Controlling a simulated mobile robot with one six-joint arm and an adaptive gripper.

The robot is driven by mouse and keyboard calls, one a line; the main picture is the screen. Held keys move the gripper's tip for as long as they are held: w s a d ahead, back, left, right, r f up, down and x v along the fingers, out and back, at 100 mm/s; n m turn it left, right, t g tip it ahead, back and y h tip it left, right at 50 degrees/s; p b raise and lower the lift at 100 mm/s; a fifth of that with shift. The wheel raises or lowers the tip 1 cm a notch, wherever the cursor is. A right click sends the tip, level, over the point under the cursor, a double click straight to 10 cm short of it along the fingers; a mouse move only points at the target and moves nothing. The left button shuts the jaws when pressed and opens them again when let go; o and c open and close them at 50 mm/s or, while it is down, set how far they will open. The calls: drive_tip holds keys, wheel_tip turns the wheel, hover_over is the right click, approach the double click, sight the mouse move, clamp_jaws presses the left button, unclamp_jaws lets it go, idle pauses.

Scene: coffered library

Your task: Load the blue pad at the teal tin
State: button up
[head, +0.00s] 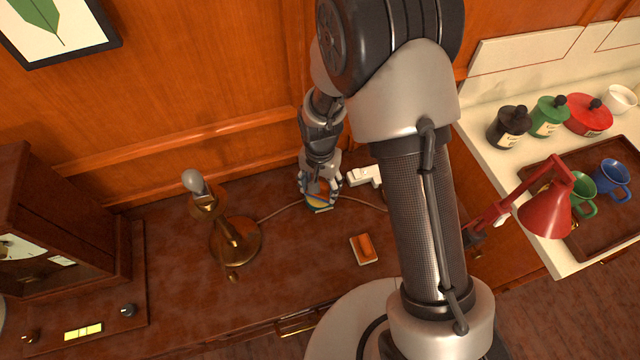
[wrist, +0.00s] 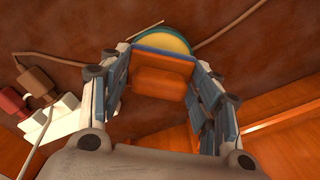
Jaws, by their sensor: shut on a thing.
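My gripper (head: 322,186) is low over the tabletop near the wall. In the wrist view my gripper (wrist: 165,75) is shut on the orange handle (wrist: 165,80) of a block with a blue pad (wrist: 160,51) along its far edge. The teal tin (head: 320,209), with yellow contents, is right under my gripper. In the wrist view the tin (wrist: 191,35) shows just beyond the blue pad, partly hidden by it. I cannot tell whether the pad touches the contents. A second orange-handled block with a pale pad (head: 364,250) lies on the table.
A brass lamp (head: 236,240) stands left of the tin, its cord running behind. A white power strip (head: 364,176) lies to the right. A dark wooden cabinet (head: 60,230) stands far left. A red lamp (head: 548,212) and a tray with mugs (head: 570,165) are at right.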

drive_tip(key=shift+f+b, duration=0.35)
drive_tip(key=shift+f, duration=0.2)
idle(1.1)
drive_tip(key=shift+r+p, duration=2.55)
drive_tip(key=shift+r, duration=1.05)
drive_tip(key=d+r+n, duration=0.5)
drive_tip(key=d+r, duration=0.4)
drive_tip(key=d, duration=0.4)
drive_tip(key=shift+m, duration=0.4)
drive_tip(key=a+f, duration=0.3)
drive_tip(key=a, duration=0.1)
drive_tip(key=a+f+p, duration=0.1)
drive_tip(key=a+f, duration=0.2)
drive_tip(key=a, duration=0.1)
drive_tip(key=a+f+p, duration=0.1)
drive_tip(key=a+f, duration=0.2)
drive_tip(key=a, duration=0.2)
drive_tip(key=shift+f+b, duration=1.85)
drive_tip(key=shift+f, duration=1.15)
drive_tip(key=shift+s+f+b, duration=0.1)
drive_tip(key=shift+f+b, duration=0.4)
drive_tip(key=shift+f, duration=0.05)
